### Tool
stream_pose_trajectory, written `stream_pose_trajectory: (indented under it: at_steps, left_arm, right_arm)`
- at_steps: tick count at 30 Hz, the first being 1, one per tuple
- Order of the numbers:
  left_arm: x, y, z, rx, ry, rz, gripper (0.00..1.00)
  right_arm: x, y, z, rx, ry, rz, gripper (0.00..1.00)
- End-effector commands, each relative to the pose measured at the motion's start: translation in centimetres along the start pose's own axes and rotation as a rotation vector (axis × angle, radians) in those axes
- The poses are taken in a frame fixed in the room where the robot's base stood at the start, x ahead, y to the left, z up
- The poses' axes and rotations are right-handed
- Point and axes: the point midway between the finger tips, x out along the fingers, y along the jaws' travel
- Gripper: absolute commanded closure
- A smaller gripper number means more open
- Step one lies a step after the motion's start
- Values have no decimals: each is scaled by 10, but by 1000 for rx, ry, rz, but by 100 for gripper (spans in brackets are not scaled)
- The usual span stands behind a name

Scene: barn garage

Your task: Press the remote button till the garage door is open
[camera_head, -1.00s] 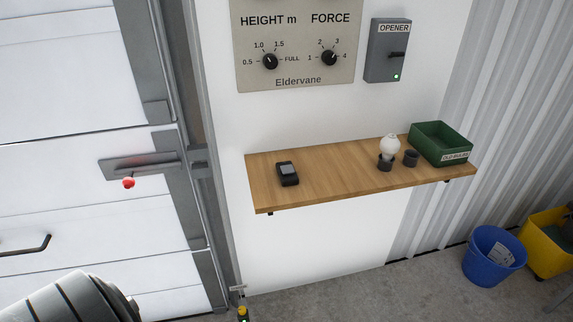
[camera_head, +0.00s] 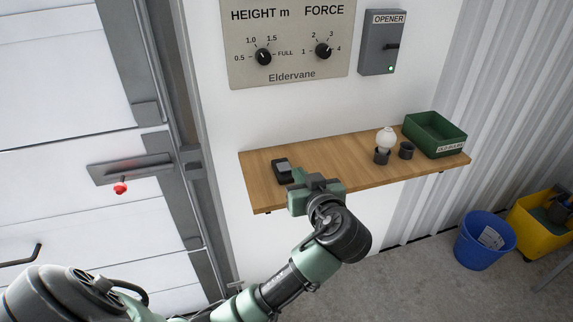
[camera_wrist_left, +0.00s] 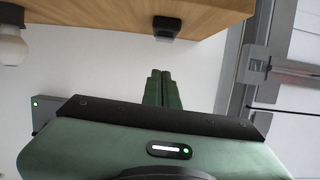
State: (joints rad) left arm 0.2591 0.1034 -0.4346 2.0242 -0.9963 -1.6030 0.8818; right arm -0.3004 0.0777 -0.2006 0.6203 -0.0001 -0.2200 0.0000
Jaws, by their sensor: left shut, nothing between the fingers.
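The remote (camera_head: 280,166), small and dark with a grey face, lies on the left part of the wooden shelf. It also shows at the top of the left wrist view (camera_wrist_left: 166,28), by the shelf edge. My left gripper (camera_head: 293,173) is at the shelf's front edge, close to the remote and partly covering it in the head view. Its fingers are together and empty; in the left wrist view the fingertips (camera_wrist_left: 161,74) point toward the remote with a gap between. The white panelled garage door (camera_head: 60,190) is at the left, its panels filling that side. My right gripper is out of view.
The wooden shelf (camera_head: 345,163) also holds a light bulb (camera_head: 386,138), a dark cup (camera_head: 406,150) and a green bin (camera_head: 435,134). Above are a dial panel (camera_head: 290,45) and the opener box (camera_head: 382,43) with a green light. Blue (camera_head: 484,241) and yellow (camera_head: 540,228) buckets stand on the floor.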

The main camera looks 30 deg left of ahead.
Motion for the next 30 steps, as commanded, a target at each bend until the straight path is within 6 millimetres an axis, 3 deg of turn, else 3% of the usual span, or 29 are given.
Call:
stream_pose_trajectory:
  at_steps: [4, 17, 30]
  left_arm:
    - [-2, 0, -15, -43, 37, -17, 100]
    - [6, 0, -16, -40, 37, -17, 100]
    - [92, -3, -21, -36, 38, -20, 100]
  right_arm:
    - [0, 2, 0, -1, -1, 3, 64]
    - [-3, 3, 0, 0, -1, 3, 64]
    - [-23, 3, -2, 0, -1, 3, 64]
